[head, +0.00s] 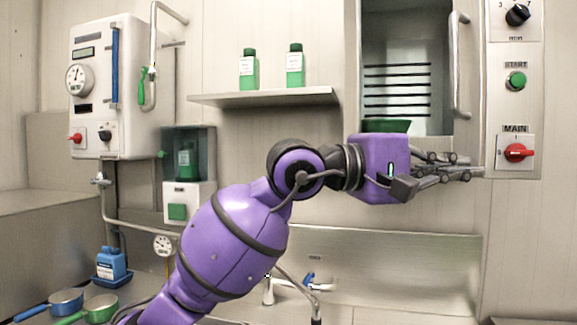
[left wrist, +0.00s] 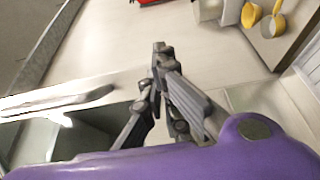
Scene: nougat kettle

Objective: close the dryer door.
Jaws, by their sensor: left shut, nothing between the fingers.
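The dryer (head: 352,60) is the tall cabinet at the upper right, with dark rack bars and a green item (head: 386,126) visible inside. A vertical metal handle (head: 456,65) is at its right side. I cannot tell how far the door stands open. My left gripper (head: 465,168) reaches in from the left, below the handle and in front of the cabinet's lower right. Its fingers point right and are shut on nothing. In the left wrist view the fingers (left wrist: 160,50) are together, with a dark recess at the lower left. My right gripper is not in view.
A control panel with a green START button (head: 516,80) and a red MAIN switch (head: 519,152) is just right of the fingers. A shelf (head: 265,97) with two green bottles is left of the dryer. A sink tap (head: 268,291) is below my arm.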

